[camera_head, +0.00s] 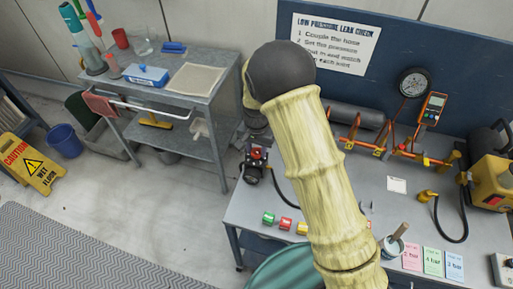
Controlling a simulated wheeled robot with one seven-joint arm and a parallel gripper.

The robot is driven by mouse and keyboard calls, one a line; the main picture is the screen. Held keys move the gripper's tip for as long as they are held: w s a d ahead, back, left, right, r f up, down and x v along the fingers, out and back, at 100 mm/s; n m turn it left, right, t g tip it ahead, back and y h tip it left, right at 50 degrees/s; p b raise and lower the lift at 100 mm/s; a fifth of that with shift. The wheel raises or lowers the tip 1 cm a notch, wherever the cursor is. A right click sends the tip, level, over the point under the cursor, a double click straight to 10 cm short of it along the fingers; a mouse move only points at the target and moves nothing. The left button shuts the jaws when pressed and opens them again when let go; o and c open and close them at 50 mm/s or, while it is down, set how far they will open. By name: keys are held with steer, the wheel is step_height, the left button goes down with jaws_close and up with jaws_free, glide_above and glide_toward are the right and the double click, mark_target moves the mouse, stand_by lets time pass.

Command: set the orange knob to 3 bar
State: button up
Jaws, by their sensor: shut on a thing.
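The arm's pale yellow sleeve and dark elbow cap fill the middle of the head view. Behind the cap, the arm end runs down to my gripper (257,147), small and partly hidden. It is shut on the orange-red knob (257,154) of a small dark regulator (252,175) at the bench's left edge. The knob's marks are too small to read. A round dark-rimmed pressure gauge (414,83) stands at the back right; its needle reading cannot be made out.
A dark hose runs from the regulator behind my arm. Green, red and yellow blocks (285,223) lie on the bench (248,207) near its front. An orange pipe manifold (390,150), yellow case (491,180) and cards (433,261) are right. A grey cart (215,85) stands left.

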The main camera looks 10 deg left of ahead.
mark_target(257, 151)
steer(key=o, duration=1)
step_height(257, 151, up, 17)
steer(key=b, duration=0.1)
steer(key=shift+r+b, duration=0.2)
steer(key=shift+b, duration=0.1)
